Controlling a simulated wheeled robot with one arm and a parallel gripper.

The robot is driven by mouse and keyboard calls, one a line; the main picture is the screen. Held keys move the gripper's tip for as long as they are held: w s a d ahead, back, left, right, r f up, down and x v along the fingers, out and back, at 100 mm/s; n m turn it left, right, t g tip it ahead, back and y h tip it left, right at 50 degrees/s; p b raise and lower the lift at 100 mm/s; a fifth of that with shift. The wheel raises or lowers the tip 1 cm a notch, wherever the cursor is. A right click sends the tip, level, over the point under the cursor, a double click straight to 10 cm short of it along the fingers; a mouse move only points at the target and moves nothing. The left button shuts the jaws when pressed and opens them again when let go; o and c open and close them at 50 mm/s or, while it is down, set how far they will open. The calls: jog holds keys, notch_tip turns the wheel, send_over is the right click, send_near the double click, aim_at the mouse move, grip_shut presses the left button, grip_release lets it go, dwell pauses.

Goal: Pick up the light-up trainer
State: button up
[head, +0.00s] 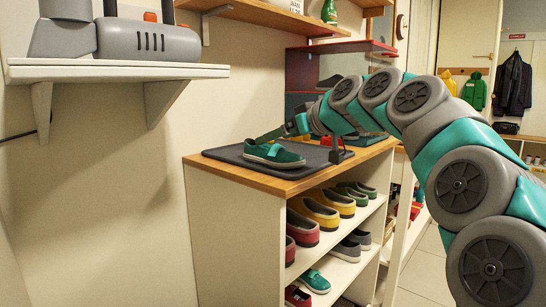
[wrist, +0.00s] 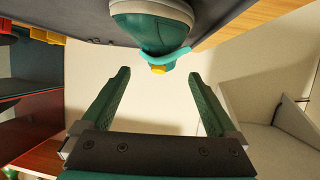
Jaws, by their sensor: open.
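A green trainer (head: 273,154) with a teal strap and pale sole lies on the dark mat (head: 228,152) on top of the shoe cubby. In the wrist view a green shoe (wrist: 160,34) with a grey sole and a small yellow tab shows at the top edge, partly cut off. My gripper (wrist: 158,78) is open and empty, its two green fingers apart with the shoe beyond their tips, not between them. In the head view my gripper (head: 268,137) is just behind and above the trainer; its exact gap from the shoe is hard to tell.
The cubby shelves below hold yellow shoes (head: 318,213), red shoes (head: 302,229), grey shoes and another green shoe (head: 316,281). A white wall shelf (head: 120,71) with a grey device juts out at left. A small red item (head: 326,141) is near my arm.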

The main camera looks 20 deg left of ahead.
jog(key=x, duration=0.4)
jog(key=shift+s+f, duration=0.1)
jog(key=shift+f, duration=0.1)
jog(key=shift+d, duration=0.1)
grip_shut()
dwell(0.4)
